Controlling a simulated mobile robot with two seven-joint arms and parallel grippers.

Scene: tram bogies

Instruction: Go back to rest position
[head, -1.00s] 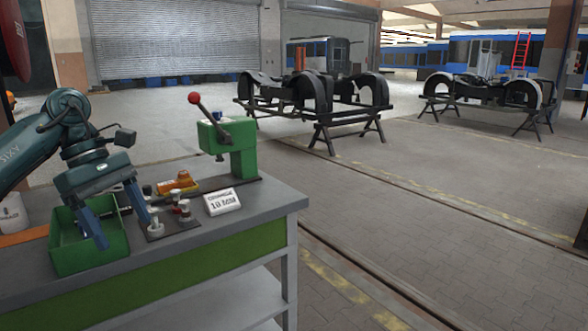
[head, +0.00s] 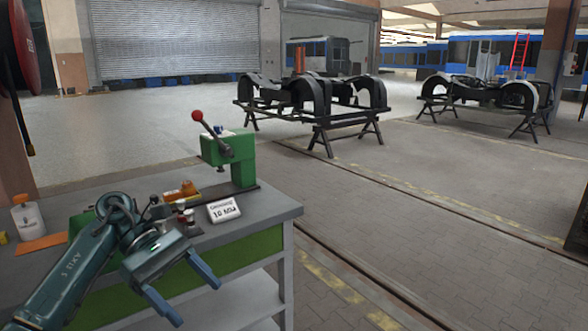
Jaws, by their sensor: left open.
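My left gripper (head: 192,297) is in front of the workbench (head: 265,216) in the head view, its two blue fingers spread apart with nothing between them. Its arm comes in from the lower left and hides much of the bench's left part. My right gripper is not in view.
On the bench stand a green press (head: 238,157) with a red-knobbed lever, a white sign (head: 224,210), an orange item (head: 183,192) and a white bottle (head: 28,218). A green bin (head: 82,224) is mostly hidden behind my arm.

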